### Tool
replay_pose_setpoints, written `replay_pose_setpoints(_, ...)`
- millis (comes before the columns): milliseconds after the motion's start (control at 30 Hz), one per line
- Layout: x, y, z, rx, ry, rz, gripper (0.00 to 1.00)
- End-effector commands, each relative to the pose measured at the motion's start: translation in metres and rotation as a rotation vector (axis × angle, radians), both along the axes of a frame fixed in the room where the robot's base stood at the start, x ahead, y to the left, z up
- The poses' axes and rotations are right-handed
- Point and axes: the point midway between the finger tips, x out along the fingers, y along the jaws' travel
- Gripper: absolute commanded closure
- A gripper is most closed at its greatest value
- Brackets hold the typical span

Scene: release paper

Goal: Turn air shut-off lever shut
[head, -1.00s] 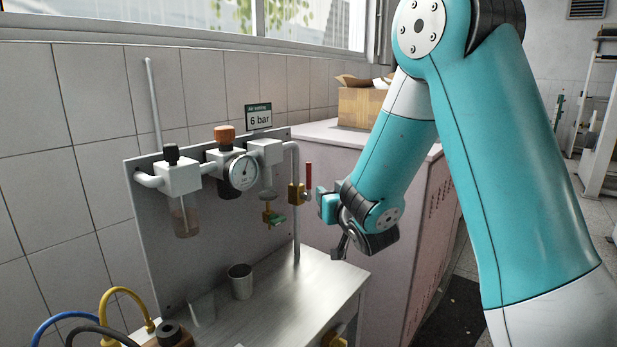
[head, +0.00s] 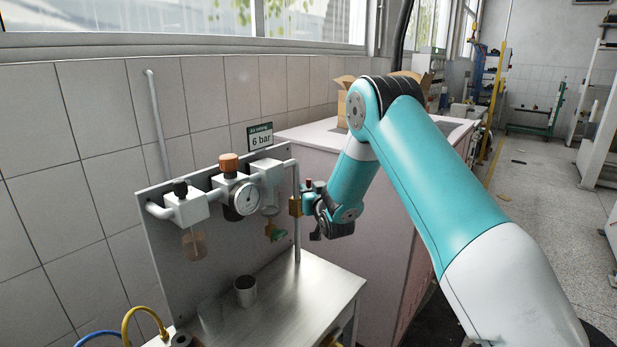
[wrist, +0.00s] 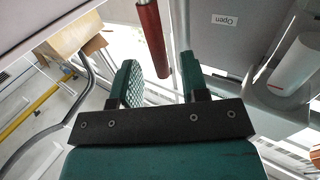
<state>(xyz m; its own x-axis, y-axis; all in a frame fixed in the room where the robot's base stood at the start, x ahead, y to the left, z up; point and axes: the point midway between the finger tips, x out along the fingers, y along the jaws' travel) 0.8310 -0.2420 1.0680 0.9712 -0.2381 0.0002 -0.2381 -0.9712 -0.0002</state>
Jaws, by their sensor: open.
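The air shut-off lever is a red handle (head: 308,183) on a brass valve (head: 295,207), at the right-hand pipe of the air panel. In the head view my gripper (head: 306,191) is at the valve and covers most of the handle. In the wrist view the red lever (wrist: 152,35) stands between the two green fingers of my gripper (wrist: 158,66), with its lower end near the fingertips. The fingers are open, with a gap on each side of the lever. An "Open" label (wrist: 224,20) shows on the grey surface to the right.
The panel (head: 165,260) carries a pressure gauge (head: 244,199) and an orange knob (head: 228,163). A metal cup (head: 245,291) stands on the steel bench (head: 300,285) below. A pink cabinet (head: 375,240) with a cardboard box (head: 341,103) stands behind my arm.

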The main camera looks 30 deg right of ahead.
Motion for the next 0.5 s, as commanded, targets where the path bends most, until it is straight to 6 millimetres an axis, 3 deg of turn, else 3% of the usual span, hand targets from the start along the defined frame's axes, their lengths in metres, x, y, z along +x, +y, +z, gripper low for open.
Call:
replay_pose_setpoints(200, 0.023, -0.006, 0.000, -0.001, 0.000, -0.001, 0.59)
replay_pose_setpoints(500, 0.028, -0.007, 0.000, 0.000, 0.000, 0.000, 0.59)
